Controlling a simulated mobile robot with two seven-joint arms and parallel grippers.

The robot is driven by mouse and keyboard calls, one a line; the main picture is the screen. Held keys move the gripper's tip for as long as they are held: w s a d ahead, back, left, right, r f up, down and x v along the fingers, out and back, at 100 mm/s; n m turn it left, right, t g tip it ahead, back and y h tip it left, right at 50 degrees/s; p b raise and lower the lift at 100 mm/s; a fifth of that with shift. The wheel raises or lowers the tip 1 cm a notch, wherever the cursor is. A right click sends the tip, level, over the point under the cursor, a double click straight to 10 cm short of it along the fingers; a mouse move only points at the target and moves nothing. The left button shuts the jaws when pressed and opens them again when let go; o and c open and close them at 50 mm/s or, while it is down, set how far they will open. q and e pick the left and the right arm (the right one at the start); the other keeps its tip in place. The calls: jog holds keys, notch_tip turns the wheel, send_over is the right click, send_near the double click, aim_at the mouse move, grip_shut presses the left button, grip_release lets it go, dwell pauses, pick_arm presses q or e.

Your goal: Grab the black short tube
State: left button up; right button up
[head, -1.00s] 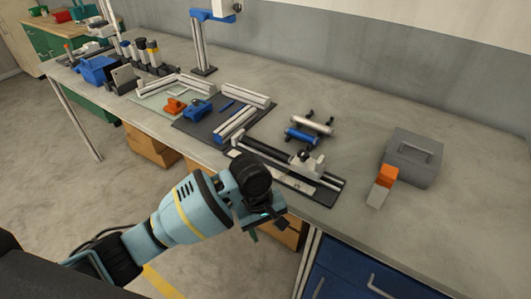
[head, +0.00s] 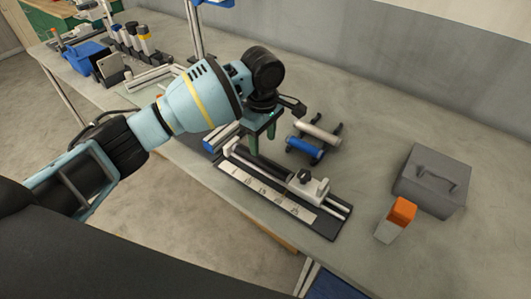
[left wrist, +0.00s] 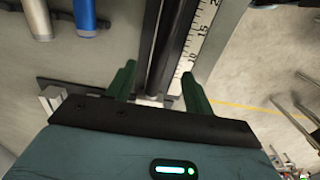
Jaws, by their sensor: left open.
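The black short tube (head: 270,169) appears as a dark bar lying in a rail jig (head: 325,228) with a ruler strip, on the bench. My left gripper (head: 262,142) is above the left part of this jig, its green fingers pointing down and partly hiding the tube. In the left wrist view the gripper (left wrist: 158,72) is open, with the dark tube (left wrist: 161,48) running between its fingers. I see no contact. My right gripper is not in view.
A blue tube (head: 305,146) and a silver tube (head: 318,132) rest on a black stand behind the jig. A grey case (head: 432,180) and an orange-and-grey block (head: 397,218) stand to the right. The bench between them is clear.

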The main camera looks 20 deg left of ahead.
aim_at(261, 159)
pick_arm(q)
jog(key=shift+s+f, duration=0.2)
jog(key=shift+s, duration=0.1)
jog(key=shift+s+f, duration=0.1)
jog(key=shift+f, duration=1)
jog(key=shift+w, duration=0.2)
jog(key=shift+f, duration=0.25)
jog(key=f, duration=0.2)
jog(key=f+b, duration=0.1)
jog(key=f, duration=0.1)
jog(key=shift+w+a+f, duration=0.15)
jog(key=shift+a+f, duration=0.05)
jog(key=shift+f, duration=0.1)
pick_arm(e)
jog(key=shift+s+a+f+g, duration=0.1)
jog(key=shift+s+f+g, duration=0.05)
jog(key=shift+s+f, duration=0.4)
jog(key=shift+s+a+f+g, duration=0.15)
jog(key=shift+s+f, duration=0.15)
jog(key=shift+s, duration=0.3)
pick_arm(q)
jog(key=shift+c, duration=0.2)
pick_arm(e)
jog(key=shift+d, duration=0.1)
